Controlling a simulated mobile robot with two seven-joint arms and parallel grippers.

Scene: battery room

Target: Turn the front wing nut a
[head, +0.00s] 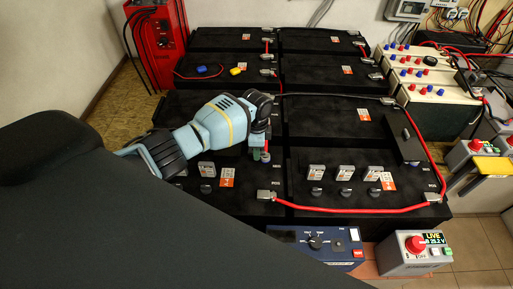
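My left gripper (260,145) points down over the black front batteries, near the seam between the left and right ones. Its fingers are small and dark here, and I cannot tell whether they are open or shut, or touching anything. Small green and reddish tips (265,157) show right beneath it. No wing nut can be made out clearly; the spot under the gripper is partly hidden by it. A grey cable lug (268,195) with a red cable lies in front of the gripper on the front left battery. My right gripper is not in view.
A red cable (350,210) runs along the front right battery (411,204). A blue control panel (315,242) and a grey box with a red knob (415,243) sit in front. A red unit (157,45) stands back left.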

